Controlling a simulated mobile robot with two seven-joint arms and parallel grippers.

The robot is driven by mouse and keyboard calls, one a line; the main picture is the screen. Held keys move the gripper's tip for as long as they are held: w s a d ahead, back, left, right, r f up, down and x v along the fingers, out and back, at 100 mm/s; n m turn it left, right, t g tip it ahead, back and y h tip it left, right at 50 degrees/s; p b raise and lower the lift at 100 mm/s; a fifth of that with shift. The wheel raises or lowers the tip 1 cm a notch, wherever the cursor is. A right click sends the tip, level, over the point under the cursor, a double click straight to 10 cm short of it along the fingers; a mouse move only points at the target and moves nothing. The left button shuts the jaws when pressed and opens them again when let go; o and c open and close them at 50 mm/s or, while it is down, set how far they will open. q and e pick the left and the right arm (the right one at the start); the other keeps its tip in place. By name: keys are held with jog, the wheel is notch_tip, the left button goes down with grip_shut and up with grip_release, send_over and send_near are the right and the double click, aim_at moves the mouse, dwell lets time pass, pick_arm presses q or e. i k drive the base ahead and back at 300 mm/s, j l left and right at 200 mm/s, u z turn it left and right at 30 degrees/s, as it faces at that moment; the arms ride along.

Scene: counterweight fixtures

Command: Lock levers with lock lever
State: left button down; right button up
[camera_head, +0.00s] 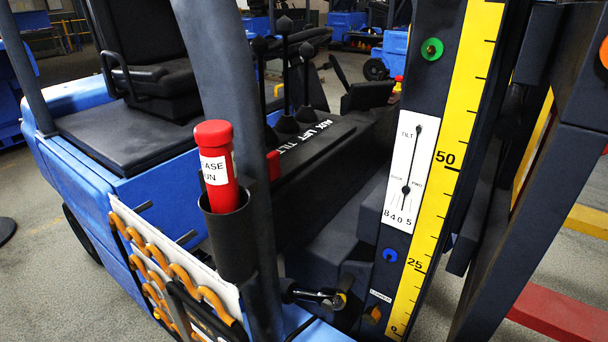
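Three black levers (284,62) with dark knobs stand upright from rubber boots on the blue forklift's console (318,150). The console's white lettering reads AUX, LIFT, TILT. A small metal fitting with a dark bar (318,297) sits low beside the mast; I cannot tell whether it is the lock lever. Neither of my grippers is in view.
A red cylinder (214,150) with a partly hidden label stands in a dark holder (231,240) on the front post. Orange hooks (180,274) line a panel at lower left. The mast with its yellow scale (457,140) stands at right. A black seat (150,65) is behind.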

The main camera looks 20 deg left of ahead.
aim_at(272, 158)
jog(key=l+u, duration=0.25)
jog(key=l, duration=1.2)
jog(key=k, duration=0.05)
